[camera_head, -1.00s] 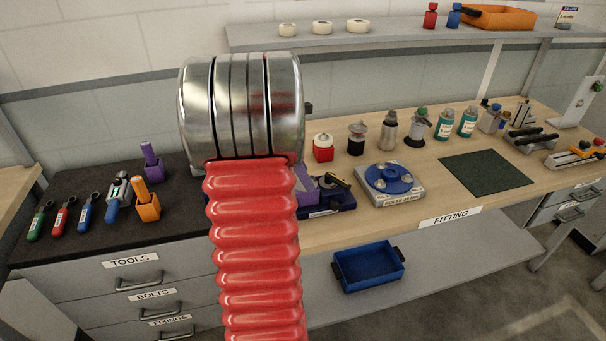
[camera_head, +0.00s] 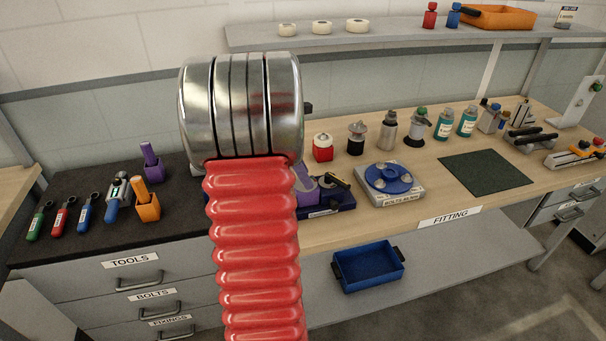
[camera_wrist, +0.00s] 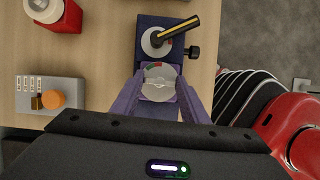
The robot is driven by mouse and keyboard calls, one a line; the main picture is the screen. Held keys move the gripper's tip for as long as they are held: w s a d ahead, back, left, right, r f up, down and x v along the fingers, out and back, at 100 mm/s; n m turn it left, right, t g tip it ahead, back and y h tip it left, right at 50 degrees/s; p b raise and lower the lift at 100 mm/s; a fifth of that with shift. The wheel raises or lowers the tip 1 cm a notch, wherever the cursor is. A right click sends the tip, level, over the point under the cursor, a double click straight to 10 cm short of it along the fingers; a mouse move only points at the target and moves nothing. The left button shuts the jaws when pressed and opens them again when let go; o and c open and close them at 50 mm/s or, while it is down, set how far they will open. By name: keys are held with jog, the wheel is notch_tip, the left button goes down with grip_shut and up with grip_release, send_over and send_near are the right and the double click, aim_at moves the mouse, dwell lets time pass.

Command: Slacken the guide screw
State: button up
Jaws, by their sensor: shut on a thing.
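A blue fixture (camera_wrist: 147,25) stands on the wooden bench. In the head view the fixture (camera_head: 336,200) is partly hidden behind my arm. A round silver screw head (camera_wrist: 160,83) with a small red and green mark lies on its near end and looks like the guide screw. My gripper (camera_wrist: 159,84) has its purple fingers on both sides of this head and is shut on it. Behind it, a black and yellow lever (camera_wrist: 176,29) sits on a round pale base. A black side knob (camera_wrist: 194,52) sticks out on the right of the fixture.
A grey block with an orange knob (camera_wrist: 52,98) stands left of the fixture in the wrist view. A blue round plate on a grey base (camera_head: 389,178) stands to the right in the head view. A green mat (camera_head: 486,172) lies farther right.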

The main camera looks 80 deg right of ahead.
jog(key=shift+w+d+m+y, duration=0.1)
jog(key=shift+m+y, duration=0.4)
jog(key=shift+m, duration=1)
jog(key=o, duration=1.1)
jog(key=shift+c, duration=0.2)
jog(key=shift+r, duration=0.1)
jog(key=v, duration=1.3)
jog(key=shift+w+r, duration=0.15)
jog(key=shift+w, duration=0.2)
jog(key=shift+c, duration=0.4)
